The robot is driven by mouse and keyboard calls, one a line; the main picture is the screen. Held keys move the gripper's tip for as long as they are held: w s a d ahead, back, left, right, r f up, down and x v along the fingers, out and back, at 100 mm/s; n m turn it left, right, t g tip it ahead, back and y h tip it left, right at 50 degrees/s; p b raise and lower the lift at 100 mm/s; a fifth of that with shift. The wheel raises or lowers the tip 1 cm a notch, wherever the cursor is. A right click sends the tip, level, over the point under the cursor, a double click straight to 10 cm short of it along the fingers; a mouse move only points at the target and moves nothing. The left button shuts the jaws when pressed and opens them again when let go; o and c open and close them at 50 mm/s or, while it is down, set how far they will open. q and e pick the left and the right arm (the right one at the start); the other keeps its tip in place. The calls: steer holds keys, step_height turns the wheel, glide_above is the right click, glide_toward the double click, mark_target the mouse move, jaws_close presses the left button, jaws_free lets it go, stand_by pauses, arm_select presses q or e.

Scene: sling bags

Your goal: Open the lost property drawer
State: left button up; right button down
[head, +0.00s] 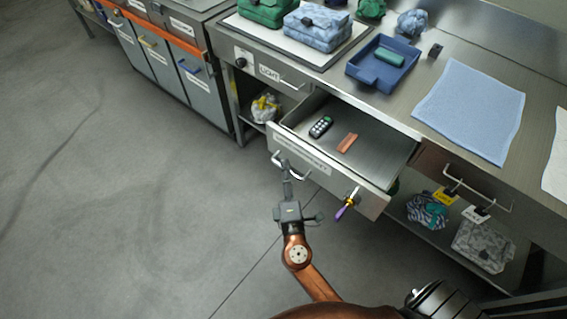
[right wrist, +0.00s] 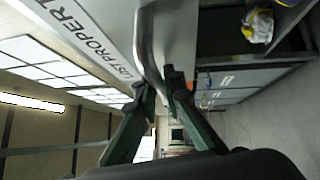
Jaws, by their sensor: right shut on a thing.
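The lost property drawer (head: 340,185) is pulled well out from under the counter in the head view. Its label (head: 300,155) reads partly "LOST PROPERTY" in the wrist view (right wrist: 88,35). My right gripper (head: 286,173) is shut on the drawer's metal handle (head: 277,158). In the right wrist view the fingers (right wrist: 164,88) close around the handle bar (right wrist: 146,50). A purple-and-yellow item (head: 347,204) hangs at the drawer front's right end. My left gripper is out of view.
The counter holds a blue tray (head: 360,75), a blue cloth (head: 468,108) and folded bags (head: 317,28). Bins (head: 160,55) stand at left. A lower shelf (head: 455,247) holds tagged bags. The grey floor (head: 130,200) in front is clear.

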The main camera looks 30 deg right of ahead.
steer(key=shift+a+f, duration=0.1)
steer(key=c, duration=2)
jaws_free()
steer(key=v, duration=1.2)
